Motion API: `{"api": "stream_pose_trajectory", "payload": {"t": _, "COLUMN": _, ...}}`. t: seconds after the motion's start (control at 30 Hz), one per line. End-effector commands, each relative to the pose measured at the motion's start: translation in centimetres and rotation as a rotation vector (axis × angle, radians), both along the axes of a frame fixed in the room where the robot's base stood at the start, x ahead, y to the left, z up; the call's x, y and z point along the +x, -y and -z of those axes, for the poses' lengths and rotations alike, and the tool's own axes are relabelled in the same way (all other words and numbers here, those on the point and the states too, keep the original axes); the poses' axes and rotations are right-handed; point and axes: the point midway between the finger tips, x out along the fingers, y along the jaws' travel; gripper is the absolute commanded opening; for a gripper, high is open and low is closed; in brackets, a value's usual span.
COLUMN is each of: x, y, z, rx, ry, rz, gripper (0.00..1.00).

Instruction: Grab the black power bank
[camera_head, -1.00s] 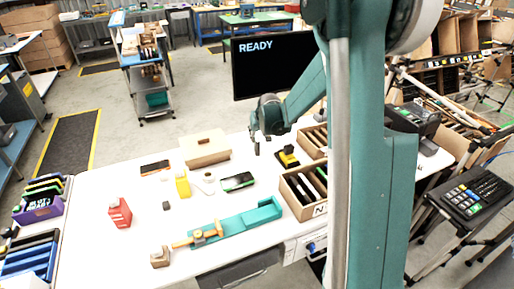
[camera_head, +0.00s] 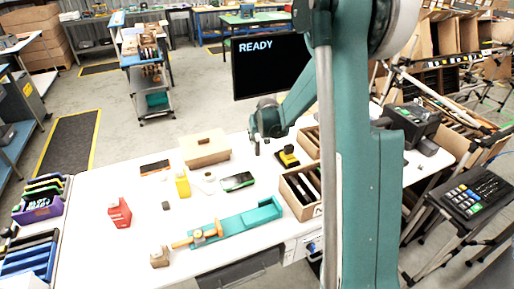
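I cannot tell for sure which thing is the black power bank. A flat black device with a green edge (camera_head: 238,181) lies on the white table, right of the middle. A flat dark device with an orange edge (camera_head: 155,167) lies farther left. Dark flat items also stand in the open carton (camera_head: 292,198) at the table's right side, partly hidden by my arm. My gripper (camera_head: 257,149) is above the table's far side, behind the green-edged device and apart from it. It is small and dark here, and its fingers are not clear.
A yellow-and-black item (camera_head: 287,157) is near a second carton (camera_head: 309,140). The front left of the tabletop is clear.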

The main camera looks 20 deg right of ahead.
Motion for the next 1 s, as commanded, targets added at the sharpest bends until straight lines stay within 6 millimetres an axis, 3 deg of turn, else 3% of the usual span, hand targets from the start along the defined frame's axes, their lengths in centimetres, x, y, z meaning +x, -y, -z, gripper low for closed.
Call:
{"api": "stream_pose_trajectory", "payload": {"t": 0.4, "x": 2.0, "y": 0.2, "z": 3.1, "rx": 0.000, "ry": 0.000, "rz": 0.000, "gripper": 0.32}}
{"api": "stream_pose_trajectory", "payload": {"t": 1.0, "x": 2.2, "y": 0.3, "z": 3.5, "rx": 0.000, "ry": 0.000, "rz": 0.000, "gripper": 0.32}}
